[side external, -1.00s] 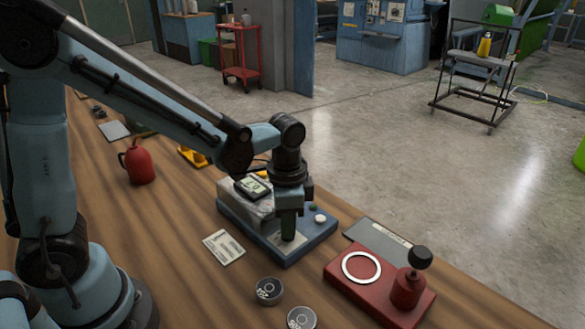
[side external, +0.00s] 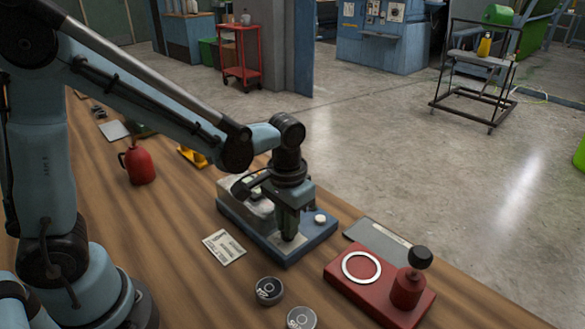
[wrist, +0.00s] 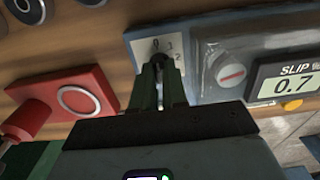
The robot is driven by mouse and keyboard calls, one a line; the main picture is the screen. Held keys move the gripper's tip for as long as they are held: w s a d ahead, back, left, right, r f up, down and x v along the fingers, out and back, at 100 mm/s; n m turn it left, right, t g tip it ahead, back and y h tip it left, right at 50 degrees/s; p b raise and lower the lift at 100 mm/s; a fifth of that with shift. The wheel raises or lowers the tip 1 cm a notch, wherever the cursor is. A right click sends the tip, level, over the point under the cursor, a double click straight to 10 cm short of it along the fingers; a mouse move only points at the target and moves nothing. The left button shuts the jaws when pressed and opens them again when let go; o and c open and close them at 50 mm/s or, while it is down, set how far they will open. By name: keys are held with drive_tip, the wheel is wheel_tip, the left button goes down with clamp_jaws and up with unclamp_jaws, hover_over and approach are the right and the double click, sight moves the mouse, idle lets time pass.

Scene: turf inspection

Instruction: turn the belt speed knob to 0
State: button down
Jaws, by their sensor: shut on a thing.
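The belt speed dial is a pale plate (wrist: 145,48) marked 0, 1 and 2 on the blue tester (side external: 327,236). My gripper (side external: 289,238) points straight down over this plate. In the wrist view its two green fingers (wrist: 161,86) are closed on the knob at the plate's centre. The fingers hide almost all of the knob, so I cannot read where its pointer stands. The 0 shows just beyond the fingertips, with 1 and 2 to its right.
Beside the dial are a clear-covered housing (wrist: 232,70) and a SLIP display (wrist: 286,84) reading 0.7. A red fixture (side external: 338,285) with a white ring and black-knobbed post stands close on the right. Two dark round pieces (side external: 269,290) (side external: 301,318) and a printed card (side external: 224,247) lie nearby.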

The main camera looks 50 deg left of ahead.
idle(0.4)
drive_tip(key=c, duration=1.2)
unclamp_jaws()
drive_tip(key=shift+o, duration=0.2)
drive_tip(key=shift+r, duration=0.15)
wheel_tip(320, 180, up, 12)
drive_tip(key=s+a+f+t, duration=0.3)
drive_tip(key=s+a+t, duration=0.2)
drive_tip(key=a+t, duration=0.1)
drive_tip(key=shift+a+t, duration=0.15)
drive_tip(key=shift+t, duration=0.45)
